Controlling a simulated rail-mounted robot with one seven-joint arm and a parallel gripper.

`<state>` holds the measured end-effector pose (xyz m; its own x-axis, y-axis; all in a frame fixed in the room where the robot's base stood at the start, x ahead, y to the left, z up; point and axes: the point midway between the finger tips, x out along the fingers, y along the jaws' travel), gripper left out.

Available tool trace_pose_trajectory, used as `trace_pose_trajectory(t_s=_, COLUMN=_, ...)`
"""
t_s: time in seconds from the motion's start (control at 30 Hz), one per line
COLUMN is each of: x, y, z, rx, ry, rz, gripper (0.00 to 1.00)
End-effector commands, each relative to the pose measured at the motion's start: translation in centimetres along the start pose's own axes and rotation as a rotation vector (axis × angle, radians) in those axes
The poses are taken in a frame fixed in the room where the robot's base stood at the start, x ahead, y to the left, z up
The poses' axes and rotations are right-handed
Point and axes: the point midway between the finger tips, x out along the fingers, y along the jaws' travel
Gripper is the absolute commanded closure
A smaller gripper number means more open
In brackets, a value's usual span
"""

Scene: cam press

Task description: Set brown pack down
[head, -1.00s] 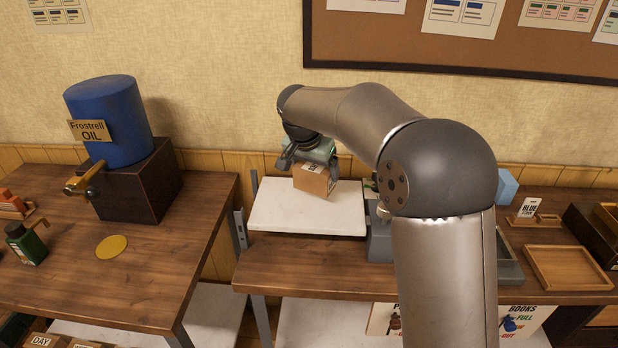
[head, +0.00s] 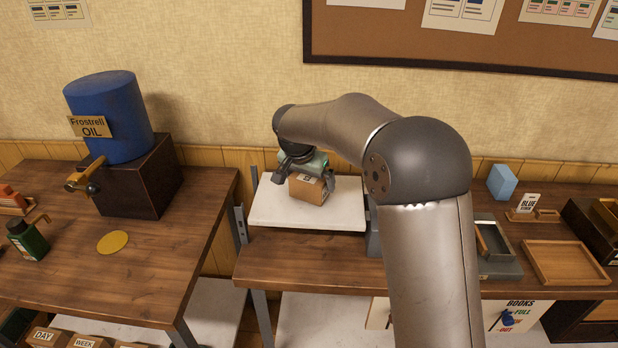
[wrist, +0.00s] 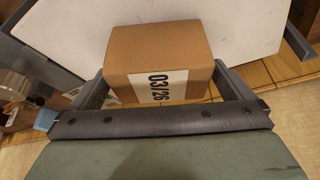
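The brown pack (head: 306,189) is a small cardboard box with a white label. It is between the fingers of my gripper (head: 303,178), over the white slab (head: 275,212) at the left end of the right-hand bench. In the wrist view the pack (wrist: 160,52) shows its label reading "03/26", and the fingers of my gripper (wrist: 163,78) lie against its two sides. The white slab (wrist: 245,25) shows behind it. The pack looks level and very low over the slab; I cannot tell whether its underside touches.
Grey metal posts (head: 240,222) flank the slab's left side. The slab's front is clear.

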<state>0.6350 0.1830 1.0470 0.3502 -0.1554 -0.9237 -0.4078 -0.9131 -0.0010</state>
Motion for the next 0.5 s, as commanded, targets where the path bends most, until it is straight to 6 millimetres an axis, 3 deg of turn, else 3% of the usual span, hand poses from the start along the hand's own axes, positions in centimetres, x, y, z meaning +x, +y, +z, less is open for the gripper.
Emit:
trace_pose_trajectory(t_s=0.27, x=-0.8, y=0.0, z=-0.1, rx=0.000, ry=0.002, rz=-0.002, gripper=0.00)
trace_pose_trajectory(t_s=0.5, x=-5.5, y=-0.1, z=-0.1, rx=0.001, ry=0.004, rz=-0.004, gripper=0.00)
